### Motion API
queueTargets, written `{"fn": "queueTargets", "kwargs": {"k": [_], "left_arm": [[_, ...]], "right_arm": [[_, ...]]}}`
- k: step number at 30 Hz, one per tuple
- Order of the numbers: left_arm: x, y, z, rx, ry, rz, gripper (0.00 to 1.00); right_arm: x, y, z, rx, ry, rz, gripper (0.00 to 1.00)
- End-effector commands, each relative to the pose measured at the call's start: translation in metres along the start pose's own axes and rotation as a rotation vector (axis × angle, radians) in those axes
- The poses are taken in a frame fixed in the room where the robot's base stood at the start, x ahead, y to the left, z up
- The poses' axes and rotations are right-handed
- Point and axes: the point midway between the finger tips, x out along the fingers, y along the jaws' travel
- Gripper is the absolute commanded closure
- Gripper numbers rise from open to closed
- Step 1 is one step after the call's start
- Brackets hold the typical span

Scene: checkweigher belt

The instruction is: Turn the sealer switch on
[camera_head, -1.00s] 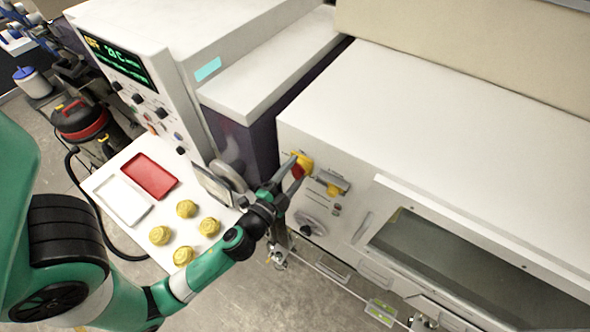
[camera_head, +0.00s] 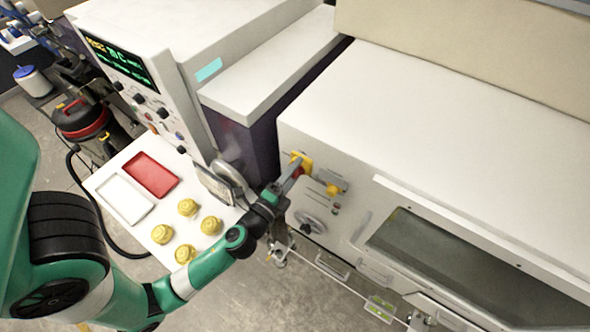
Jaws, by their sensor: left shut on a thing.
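A rotary switch with a yellow plate (camera_head: 304,160) and a red handle (camera_head: 298,173) sits at the upper left of the white machine's front panel. My left gripper (camera_head: 293,172) reaches it from the lower left and is shut on the red handle. The fingers look nearly edge-on and hide part of the handle, so its exact angle is hard to tell. A second yellow knob (camera_head: 333,190) on a grey plate is just to the right, apart from the gripper. The panel labels are too small to read. My right gripper is out of view.
A grey dial (camera_head: 309,222) is lower on the panel, and a dark window (camera_head: 440,245) lies to the right. A white table at left holds a red tray (camera_head: 151,174), a white tray (camera_head: 124,199) and several yellow rolls (camera_head: 187,207). A control cabinet (camera_head: 140,85) stands behind.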

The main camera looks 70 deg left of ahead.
Motion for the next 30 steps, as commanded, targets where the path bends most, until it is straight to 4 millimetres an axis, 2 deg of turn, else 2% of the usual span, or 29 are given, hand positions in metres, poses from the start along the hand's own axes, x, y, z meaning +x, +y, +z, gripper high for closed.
{"fn": "queueTargets", "kwargs": {"k": [10,11,15,25,30], "left_arm": [[0.0,-0.001,0.0,0.007,0.001,-0.002,0.97],[0.0,-0.001,0.0,0.007,0.001,-0.002,0.36],[0.0,-0.001,0.0,0.005,0.001,-0.001,0.11],[-0.003,0.001,0.0,0.004,0.001,0.0,0.11],[-0.026,0.005,-0.001,0.005,0.004,0.001,0.11]], "right_arm": [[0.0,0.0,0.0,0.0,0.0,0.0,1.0],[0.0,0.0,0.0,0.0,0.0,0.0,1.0],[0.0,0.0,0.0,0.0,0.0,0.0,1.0],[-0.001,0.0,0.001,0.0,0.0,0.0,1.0],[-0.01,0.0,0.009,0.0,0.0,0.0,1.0]]}}
